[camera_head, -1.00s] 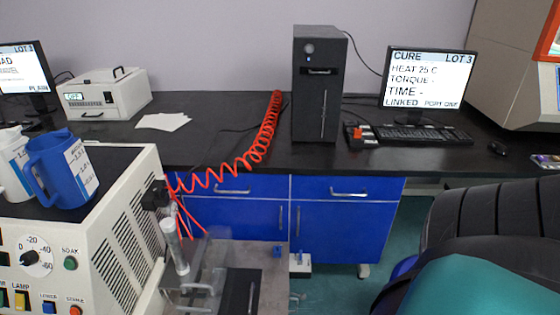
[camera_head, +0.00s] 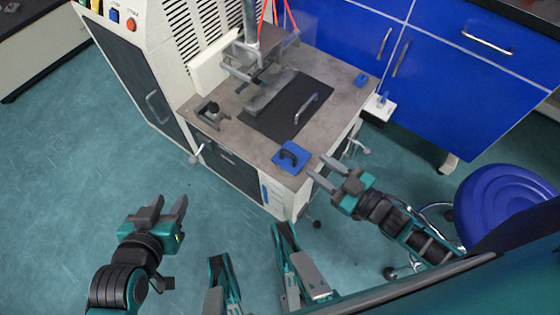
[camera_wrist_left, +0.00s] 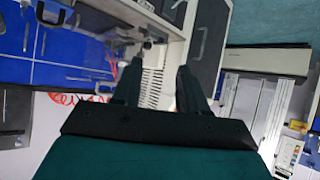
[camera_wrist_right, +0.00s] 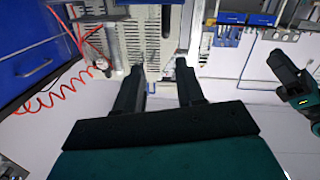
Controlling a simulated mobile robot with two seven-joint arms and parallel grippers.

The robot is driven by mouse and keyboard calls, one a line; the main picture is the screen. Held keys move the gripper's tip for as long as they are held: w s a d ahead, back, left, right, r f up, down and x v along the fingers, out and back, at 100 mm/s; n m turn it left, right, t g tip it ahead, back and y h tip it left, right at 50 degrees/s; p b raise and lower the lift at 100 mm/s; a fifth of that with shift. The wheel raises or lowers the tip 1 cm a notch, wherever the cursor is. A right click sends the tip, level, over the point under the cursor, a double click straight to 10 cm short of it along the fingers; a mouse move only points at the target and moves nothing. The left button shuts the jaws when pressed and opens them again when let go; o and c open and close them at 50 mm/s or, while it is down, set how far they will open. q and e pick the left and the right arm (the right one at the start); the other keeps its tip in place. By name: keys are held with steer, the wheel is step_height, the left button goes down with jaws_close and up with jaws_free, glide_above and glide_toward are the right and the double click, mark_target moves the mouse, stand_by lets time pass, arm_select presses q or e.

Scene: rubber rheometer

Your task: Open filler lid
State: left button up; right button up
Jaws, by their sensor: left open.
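In the head view, a low machine with a grey top carries a few lids or handles. A black plate with a grey handle (camera_head: 287,104) lies flat in the middle of the top. A small dark knob-like part (camera_head: 211,111) is at the left edge. I cannot tell for sure which is the filler lid. My right gripper (camera_head: 321,171) is open and empty, just right of the blue lid and seemingly apart from it. My left gripper (camera_head: 166,206) is open and empty over the floor, left of the machine.
A white cabinet with a dark door (camera_head: 130,70) adjoins the machine at left. Blue drawers (camera_head: 445,85) stand behind and to the right. A blue stool (camera_head: 505,208) is at the right. A metal post and clamp frame (camera_head: 250,50) rises at the top's back.

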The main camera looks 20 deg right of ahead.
mark_target(291, 154)
steer(key=shift+n+y, duration=0.6)
steer(key=shift+y, duration=0.2)
steer(key=w+a+b, duration=0.1)
steer(key=w+a, duration=0.1)
steer(key=w+a+f+b, duration=0.1)
steer(key=w+a, duration=0.1)
steer(key=w, duration=0.1)
steer(key=w+a+f+b, duration=0.1)
steer(key=w+a, duration=0.1)
steer(key=w, duration=0.1)
steer(key=shift+w+a+f+b, duration=0.15)
steer(key=shift+a+f+b, duration=0.1)
steer(key=shift+b, duration=0.1)
arm_select(q)
steer(key=shift+w+d+f+h, duration=0.15)
steer(key=shift+d+f, duration=0.25)
steer(key=shift+f, duration=0.25)
steer(key=shift+d+f+h, duration=0.15)
steer(key=shift+d+f, duration=0.25)
steer(key=shift+f, duration=0.2)
arm_select(e)
steer(key=shift+w+a, duration=0.4)
steer(key=shift+w, duration=0.15)
steer(key=shift+c, duration=0.3)
arm_select(q)
steer(key=shift+a+f, duration=0.1)
arm_select(e)
steer(key=shift+d, duration=0.1)
jaws_close()
